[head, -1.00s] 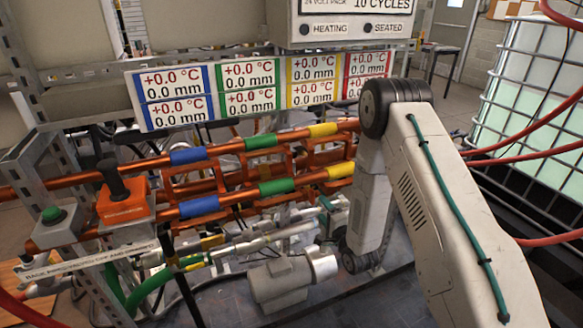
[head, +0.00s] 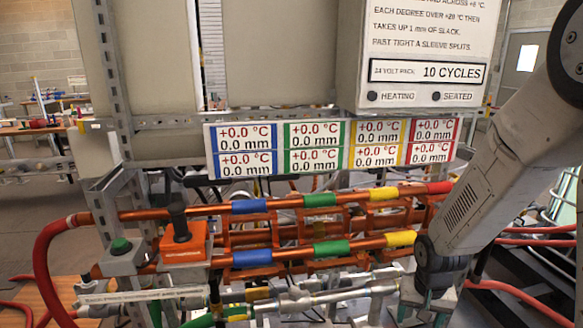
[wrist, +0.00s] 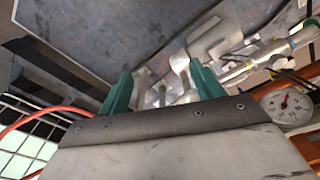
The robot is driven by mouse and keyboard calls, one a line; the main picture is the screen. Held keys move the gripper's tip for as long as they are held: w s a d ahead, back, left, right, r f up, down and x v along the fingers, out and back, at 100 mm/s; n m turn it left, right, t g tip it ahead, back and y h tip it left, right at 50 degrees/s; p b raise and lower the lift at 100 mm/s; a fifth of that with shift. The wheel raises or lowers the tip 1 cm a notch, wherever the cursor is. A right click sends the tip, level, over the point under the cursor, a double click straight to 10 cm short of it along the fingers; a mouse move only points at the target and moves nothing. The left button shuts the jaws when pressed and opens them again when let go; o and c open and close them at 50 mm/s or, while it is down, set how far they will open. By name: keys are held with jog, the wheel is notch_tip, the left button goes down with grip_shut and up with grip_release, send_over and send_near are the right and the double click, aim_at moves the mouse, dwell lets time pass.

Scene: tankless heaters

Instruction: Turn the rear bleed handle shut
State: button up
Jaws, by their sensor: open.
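My gripper (head: 430,303) is at the bottom right of the head view, with teal fingers pointing down beside the silver pipework (head: 325,296). In the wrist view my gripper (wrist: 163,88) is open, its two teal fingers apart with nothing clasped between them. Pale metal lever-like parts (wrist: 180,66) show beyond and between the fingertips. I cannot tell which of them is the rear bleed handle, nor how it is turned. In the head view my arm and the bottom edge of the picture hide that area.
Orange pipes with blue, green and yellow bands (head: 320,250) run left of my gripper. An orange box with a black lever (head: 183,245) and a green button (head: 121,246) are at left. A round gauge (wrist: 287,106) and red hose (wrist: 38,117) flank my gripper in the wrist view.

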jog(key=s+a+r+n, duration=0.1)
jog(key=s+r, duration=1)
jog(key=r, duration=0.2)
jog(key=s+a+r+n, duration=0.2)
jog(key=s+r, duration=0.9)
jog(key=r, duration=0.2)
jog(key=shift+a+n+t, duration=0.25)
jog(key=shift+n+t, duration=0.05)
jog(key=shift+f, duration=0.1)
